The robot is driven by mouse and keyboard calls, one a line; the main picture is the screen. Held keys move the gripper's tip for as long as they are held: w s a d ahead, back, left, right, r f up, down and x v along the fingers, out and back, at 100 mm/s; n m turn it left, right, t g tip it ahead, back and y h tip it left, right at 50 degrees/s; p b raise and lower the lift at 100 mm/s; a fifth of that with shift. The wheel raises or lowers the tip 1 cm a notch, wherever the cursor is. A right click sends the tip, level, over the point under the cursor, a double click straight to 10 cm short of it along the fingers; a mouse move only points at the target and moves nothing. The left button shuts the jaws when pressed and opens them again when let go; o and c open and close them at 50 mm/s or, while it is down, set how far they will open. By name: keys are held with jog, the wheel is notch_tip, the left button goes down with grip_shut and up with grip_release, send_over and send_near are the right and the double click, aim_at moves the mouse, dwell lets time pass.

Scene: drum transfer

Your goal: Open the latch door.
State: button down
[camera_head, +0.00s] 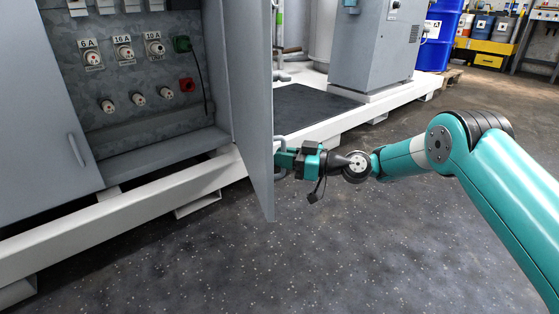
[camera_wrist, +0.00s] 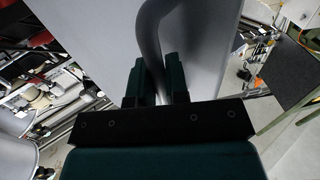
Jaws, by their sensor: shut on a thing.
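The latch door (camera_head: 249,95) is a grey panel standing swung out from the cabinet, so the inside shows. Its handle (camera_head: 281,146) is on the outer face, at the right in the head view. My gripper (camera_head: 287,160) is at that handle, beside the door's outer face. In the wrist view the grey curved handle (camera_wrist: 152,45) passes between the two dark green fingers of my gripper (camera_wrist: 161,85), which are shut on it. The door's outer face (camera_wrist: 215,50) fills the middle behind them. The handle's far end is hidden by the gripper.
The open cabinet (camera_head: 130,80) holds fuses, a green plug and a red socket. A second grey door (camera_head: 35,120) with a handle stands at the left. A white base frame (camera_head: 130,218) runs below. A grey cabinet (camera_head: 376,45) and blue drum (camera_head: 439,35) stand behind. Floor in front is clear.

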jog(key=shift+w+d+g, duration=0.15)
jog(key=shift+w+d, duration=0.15)
jog(key=shift+d, duration=0.2)
jog(key=shift+w+d+g, duration=0.15)
jog(key=shift+w+d, duration=0.1)
jog(key=shift+d, duration=0.2)
jog(key=shift+d, duration=0.15)
jog(key=c, duration=1.1)
grip_release()
jog(key=shift+c, duration=0.2)
jog(key=shift+d, duration=0.1)
